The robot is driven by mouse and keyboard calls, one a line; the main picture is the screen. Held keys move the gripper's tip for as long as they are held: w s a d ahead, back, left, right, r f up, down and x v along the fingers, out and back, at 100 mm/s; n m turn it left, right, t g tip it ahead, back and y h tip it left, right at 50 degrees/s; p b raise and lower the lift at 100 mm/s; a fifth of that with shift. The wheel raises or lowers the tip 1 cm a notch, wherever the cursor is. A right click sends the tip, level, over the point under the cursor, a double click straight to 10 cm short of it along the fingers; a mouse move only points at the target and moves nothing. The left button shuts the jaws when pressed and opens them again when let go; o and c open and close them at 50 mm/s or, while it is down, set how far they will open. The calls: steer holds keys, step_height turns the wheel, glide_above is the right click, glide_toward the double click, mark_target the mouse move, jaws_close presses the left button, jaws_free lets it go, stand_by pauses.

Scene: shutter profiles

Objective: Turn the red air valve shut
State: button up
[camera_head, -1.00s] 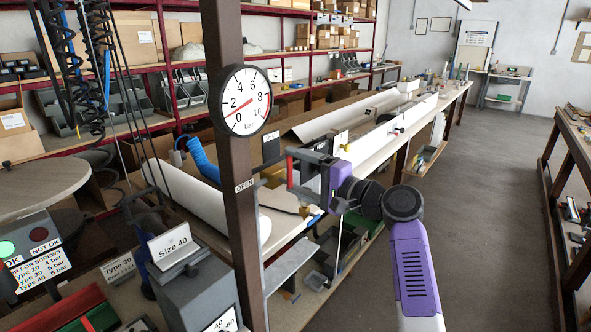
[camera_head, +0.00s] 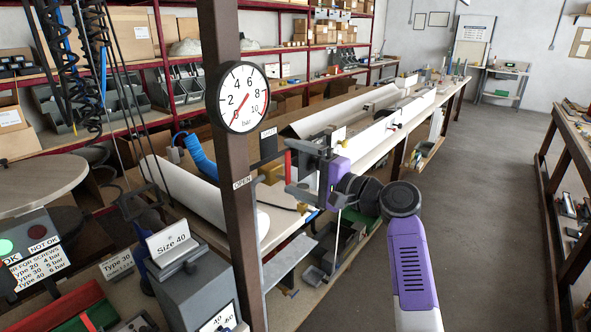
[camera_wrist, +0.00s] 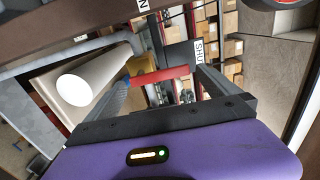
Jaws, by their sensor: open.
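The red valve handle (camera_head: 288,165) is a bar beside the brown post, at the left end of my gripper (camera_head: 292,168) in the head view. In the wrist view the red handle (camera_wrist: 160,76) runs across the space between the fingers of my gripper (camera_wrist: 162,84). The jaws are open around it; contact cannot be told. A plate marked SHUT (camera_wrist: 199,52) is near the handle, and an OPEN label (camera_head: 242,182) is on the post. The valve body is mostly hidden.
The brown post (camera_head: 238,220) stands close to my gripper's left. A long bench (camera_head: 425,115) with white profiles runs to the back. A grey box with a Size 40 card (camera_head: 190,270) is at front left. The floor (camera_head: 480,200) at right is free.

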steer(key=b+v, duration=0.2)
steer(key=v, duration=0.5)
steer(key=shift+s+d, duration=0.3)
